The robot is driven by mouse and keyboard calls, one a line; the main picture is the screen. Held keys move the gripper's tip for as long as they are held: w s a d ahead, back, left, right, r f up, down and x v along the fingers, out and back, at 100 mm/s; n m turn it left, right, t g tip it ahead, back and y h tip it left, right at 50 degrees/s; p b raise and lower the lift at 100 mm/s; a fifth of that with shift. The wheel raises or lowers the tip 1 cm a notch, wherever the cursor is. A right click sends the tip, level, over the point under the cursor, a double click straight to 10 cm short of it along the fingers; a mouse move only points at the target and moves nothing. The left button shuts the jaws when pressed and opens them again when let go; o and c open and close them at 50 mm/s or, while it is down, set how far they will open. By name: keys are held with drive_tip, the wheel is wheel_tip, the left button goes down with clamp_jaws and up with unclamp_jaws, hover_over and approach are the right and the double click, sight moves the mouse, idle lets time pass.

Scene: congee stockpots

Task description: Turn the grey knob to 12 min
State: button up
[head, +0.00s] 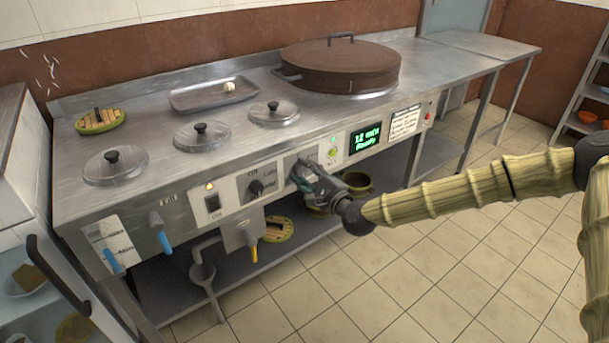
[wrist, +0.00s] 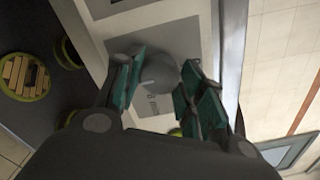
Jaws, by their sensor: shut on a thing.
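The grey knob (wrist: 158,72) sits on a light panel plate on the stove front and shows between my fingers in the wrist view. My gripper (wrist: 160,82) has its green-padded fingers on either side of the knob and is shut on it. In the head view my gripper (head: 302,172) reaches the stove front from the right and hides the knob.
A black knob (head: 256,188) and a rocker switch (head: 212,203) sit left of my gripper. Blue-handled (head: 163,240) and yellow-handled (head: 254,252) taps stick out below. A large brown lidded pot (head: 340,66) stands on the steel counter. The tiled floor in front is clear.

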idle(0.3)
drive_tip(key=o, duration=1)
drive_tip(key=v, duration=1.2)
